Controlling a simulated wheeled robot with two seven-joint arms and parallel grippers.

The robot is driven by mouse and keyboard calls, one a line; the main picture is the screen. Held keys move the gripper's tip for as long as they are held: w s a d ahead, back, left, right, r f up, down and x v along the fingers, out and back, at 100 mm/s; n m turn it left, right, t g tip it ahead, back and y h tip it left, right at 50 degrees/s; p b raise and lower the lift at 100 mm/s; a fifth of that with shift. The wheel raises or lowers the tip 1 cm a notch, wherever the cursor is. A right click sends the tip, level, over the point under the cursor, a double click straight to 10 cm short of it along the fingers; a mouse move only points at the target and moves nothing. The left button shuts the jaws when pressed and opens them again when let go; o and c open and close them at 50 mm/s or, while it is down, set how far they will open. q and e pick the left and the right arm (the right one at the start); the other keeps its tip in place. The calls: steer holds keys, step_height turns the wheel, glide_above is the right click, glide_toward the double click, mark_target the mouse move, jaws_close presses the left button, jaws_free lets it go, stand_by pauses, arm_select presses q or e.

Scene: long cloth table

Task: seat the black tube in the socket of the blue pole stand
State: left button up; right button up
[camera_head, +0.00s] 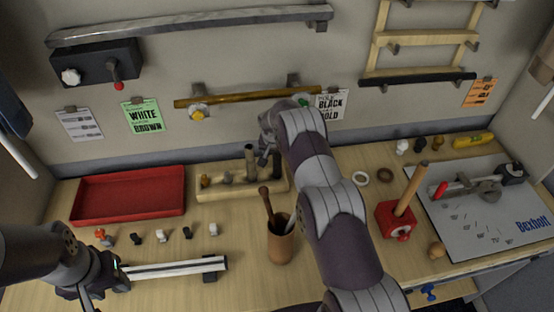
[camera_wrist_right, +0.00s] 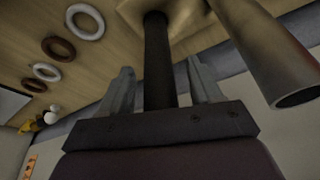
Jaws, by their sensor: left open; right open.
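The black tube (camera_wrist_right: 158,60) stands upright in the wooden rack (camera_head: 215,192). In the right wrist view my right gripper (camera_wrist_right: 160,88) is open, with one finger on each side of the tube. I cannot tell whether the fingers touch it. In the head view this gripper (camera_head: 264,158) is over the right part of the rack and partly hides the tubes there. My left gripper (camera_head: 118,275) is open and empty at the lower left, beside a pale rail. I cannot make out a blue pole stand in either view.
A thicker brownish hollow tube (camera_wrist_right: 265,55) stands close beside the black one. A wooden cup (camera_head: 281,243) with tools is in front of the rack. A red tray (camera_head: 128,194) lies left, a red block (camera_head: 396,222) with a dowel right. My right arm covers the middle.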

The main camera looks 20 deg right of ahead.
steer(key=shift+d+f, duration=0.1)
steer(key=shift+f, duration=0.05)
steer(key=c, duration=1)
jaws_close()
